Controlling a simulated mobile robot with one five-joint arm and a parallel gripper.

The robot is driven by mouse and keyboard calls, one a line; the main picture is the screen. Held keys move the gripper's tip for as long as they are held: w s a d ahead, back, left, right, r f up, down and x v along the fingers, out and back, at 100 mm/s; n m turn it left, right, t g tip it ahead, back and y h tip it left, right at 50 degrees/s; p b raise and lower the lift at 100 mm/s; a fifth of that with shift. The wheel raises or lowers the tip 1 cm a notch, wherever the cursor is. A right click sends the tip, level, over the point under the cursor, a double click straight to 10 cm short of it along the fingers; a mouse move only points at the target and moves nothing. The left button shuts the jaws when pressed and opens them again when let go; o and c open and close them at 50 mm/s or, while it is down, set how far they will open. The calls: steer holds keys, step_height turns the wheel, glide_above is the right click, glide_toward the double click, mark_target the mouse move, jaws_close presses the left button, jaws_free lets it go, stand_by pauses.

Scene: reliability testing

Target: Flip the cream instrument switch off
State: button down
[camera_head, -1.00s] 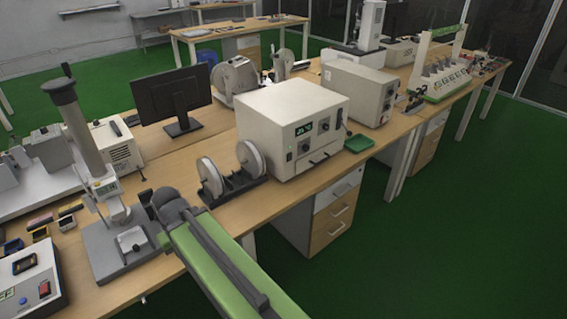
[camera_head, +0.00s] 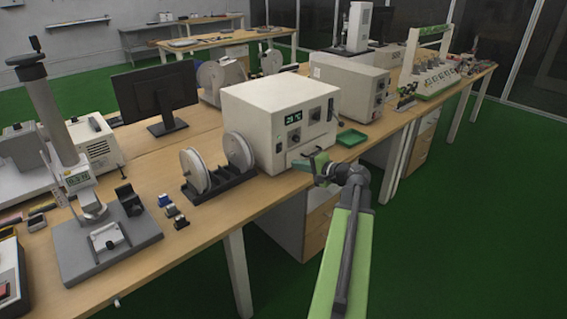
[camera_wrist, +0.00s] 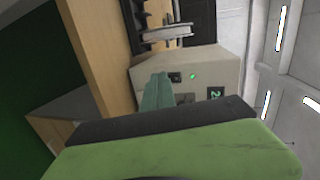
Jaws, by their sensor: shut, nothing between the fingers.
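The cream instrument (camera_head: 262,110) is a large box on the bench, with a green-lit display (camera_head: 293,118) and dark knobs on its front. In the wrist view its front panel (camera_wrist: 228,72) appears turned sideways. A small dark switch (camera_wrist: 175,77) sits on that panel beside a lit green lamp (camera_wrist: 193,76). My gripper (camera_head: 318,165) is in front of the panel's lower part. In the wrist view its teal fingers (camera_wrist: 157,80) are shut and empty, with the tips just left of the switch. I cannot tell whether they touch the panel.
Two reels on a black stand (camera_head: 218,178) are left of the instrument. A green tray (camera_head: 351,138) lies to its right, near a second cream box (camera_head: 348,85). A grey test stand (camera_head: 105,245) is at left. Green floor is free before the bench.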

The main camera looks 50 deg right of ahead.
steer(key=shift+m+t+h, duration=0.4)
steer(key=shift+m+h, duration=0.3)
steer(key=s+d, duration=0.1)
steer(key=d, duration=0.1)
steer(key=s+d+r, duration=0.1)
steer(key=s+d, duration=0.1)
steer(key=shift+w, duration=0.1)
steer(key=b, duration=0.2)
glide_toward(280, 148)
steer(key=w+f, duration=0.2)
steer(key=w, duration=0.2)
steer(key=w+r, duration=0.1)
steer(key=w, duration=0.1)
steer(key=shift+w+d+p, duration=0.15)
steer(key=shift+w+p, duration=0.05)
steer(key=shift+p, duration=0.1)
